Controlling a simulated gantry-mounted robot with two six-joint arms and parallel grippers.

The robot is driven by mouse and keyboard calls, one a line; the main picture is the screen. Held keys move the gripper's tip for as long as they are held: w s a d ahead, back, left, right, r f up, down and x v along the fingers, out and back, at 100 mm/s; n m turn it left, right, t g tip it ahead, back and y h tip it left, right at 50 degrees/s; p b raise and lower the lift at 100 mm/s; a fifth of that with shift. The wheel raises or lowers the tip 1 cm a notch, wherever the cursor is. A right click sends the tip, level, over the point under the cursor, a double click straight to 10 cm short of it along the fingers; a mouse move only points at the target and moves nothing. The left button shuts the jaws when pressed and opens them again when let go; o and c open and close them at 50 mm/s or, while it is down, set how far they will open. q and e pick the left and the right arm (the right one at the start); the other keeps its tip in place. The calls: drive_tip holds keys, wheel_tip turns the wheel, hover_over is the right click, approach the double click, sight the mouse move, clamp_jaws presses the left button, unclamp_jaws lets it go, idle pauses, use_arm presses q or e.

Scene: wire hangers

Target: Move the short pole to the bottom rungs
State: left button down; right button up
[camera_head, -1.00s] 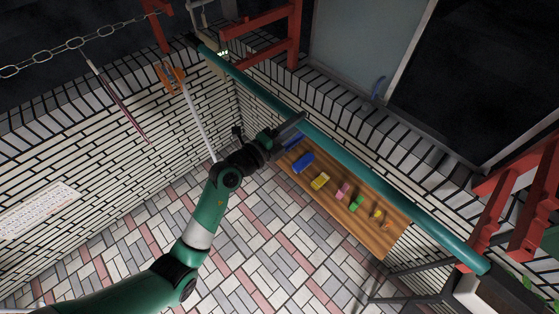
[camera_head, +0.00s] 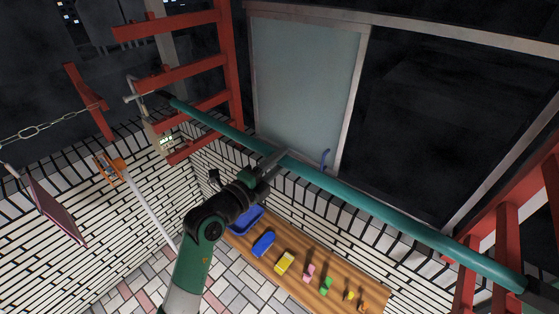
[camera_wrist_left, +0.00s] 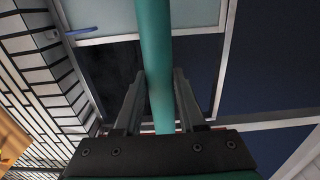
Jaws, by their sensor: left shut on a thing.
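A long teal pole (camera_head: 365,203) runs diagonally across the head view. Its left end is by the left red ladder (camera_head: 222,60). Its right end is by the right red ladder (camera_head: 500,235). I cannot tell whether either end touches a rung. My left gripper (camera_head: 274,163) is shut on the pole, left of its middle. In the left wrist view the pole (camera_wrist_left: 154,45) passes between the two grey fingers (camera_wrist_left: 157,100). My right gripper is not in view.
A wooden bench (camera_head: 320,280) with a blue tray (camera_head: 246,219) and small coloured objects lies below the pole. A glass panel (camera_head: 305,85) with a blue handle (camera_head: 325,158) is behind it. A chain (camera_head: 40,130) and hanging panel (camera_head: 57,212) are at left.

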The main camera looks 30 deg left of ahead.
use_arm(q)
drive_tip(key=shift+s, duration=0.35)
drive_tip(key=s+a, duration=0.1)
drive_tip(key=s, duration=1.4)
drive_tip(key=shift+s+a, duration=0.3)
drive_tip(key=shift+a, duration=0.1)
idle(0.6)
idle(0.6)
